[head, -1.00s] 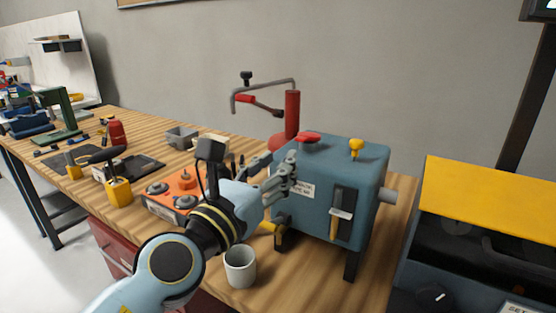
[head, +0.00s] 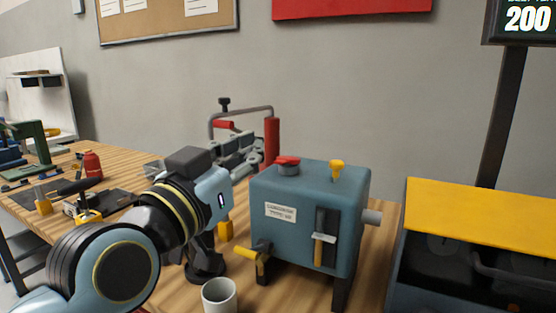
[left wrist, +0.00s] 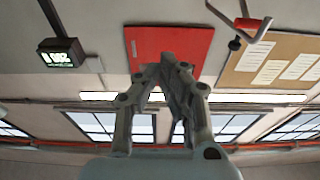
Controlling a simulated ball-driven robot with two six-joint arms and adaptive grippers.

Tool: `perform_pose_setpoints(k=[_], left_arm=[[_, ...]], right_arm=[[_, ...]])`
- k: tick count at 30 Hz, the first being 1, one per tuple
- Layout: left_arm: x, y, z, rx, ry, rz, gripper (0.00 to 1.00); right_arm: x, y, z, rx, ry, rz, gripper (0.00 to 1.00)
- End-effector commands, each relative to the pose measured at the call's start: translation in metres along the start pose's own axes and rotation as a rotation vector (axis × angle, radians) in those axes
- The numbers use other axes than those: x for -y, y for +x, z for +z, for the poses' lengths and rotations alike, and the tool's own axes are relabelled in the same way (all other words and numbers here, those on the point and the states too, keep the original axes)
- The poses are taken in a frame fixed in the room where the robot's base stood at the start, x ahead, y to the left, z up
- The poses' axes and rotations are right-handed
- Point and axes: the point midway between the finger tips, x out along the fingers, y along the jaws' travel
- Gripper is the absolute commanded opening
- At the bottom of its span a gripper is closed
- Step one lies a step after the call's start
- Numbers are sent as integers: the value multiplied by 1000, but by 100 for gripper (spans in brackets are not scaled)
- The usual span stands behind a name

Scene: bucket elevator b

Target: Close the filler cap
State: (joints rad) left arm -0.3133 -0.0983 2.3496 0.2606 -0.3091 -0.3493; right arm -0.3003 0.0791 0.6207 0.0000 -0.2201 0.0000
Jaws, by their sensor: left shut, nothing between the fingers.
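The blue gearbox (head: 300,215) stands on dark legs on the bench. A red cap (head: 287,160) sits over a short grey neck at the left of its top; I cannot tell whether it is fully seated. A yellow knob (head: 337,167) stands upright to its right. My left gripper (head: 250,148) is shut and empty, beyond and left of the red cap, apart from it in the picture. In the left wrist view its fingers (left wrist: 172,75) point up toward the wall and ceiling, and no cap shows there. My right gripper is not in view.
A red stand with a grey bent arm (head: 271,140) rises behind the gearbox. A yellow-handled valve (head: 246,253) is at its lower left. A white mug (head: 220,295) stands in front. A yellow-lidded bin (head: 480,220) is to the right. Space above the gearbox is clear.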

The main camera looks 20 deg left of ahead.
Motion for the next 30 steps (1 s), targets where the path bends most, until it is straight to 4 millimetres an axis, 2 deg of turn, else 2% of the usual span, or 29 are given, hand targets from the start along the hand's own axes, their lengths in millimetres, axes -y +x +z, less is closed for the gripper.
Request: perform_pose_setpoints(k=[2,8,20,21,24,30], left_arm=[[-1,-1,2,-15,-27,3,0],[-1,18,-2,-16,-22,2,0],[-1,102,-3,-15,-20,1,0],[-1,98,8,-8,-21,2,0],[-1,92,23,-9,-20,0,0],[-2,87,38,-11,-20,0,0]], right_arm=[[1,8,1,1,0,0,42],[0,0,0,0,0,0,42],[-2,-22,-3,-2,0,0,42],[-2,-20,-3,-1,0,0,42],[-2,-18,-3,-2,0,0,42],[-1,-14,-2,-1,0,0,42]])
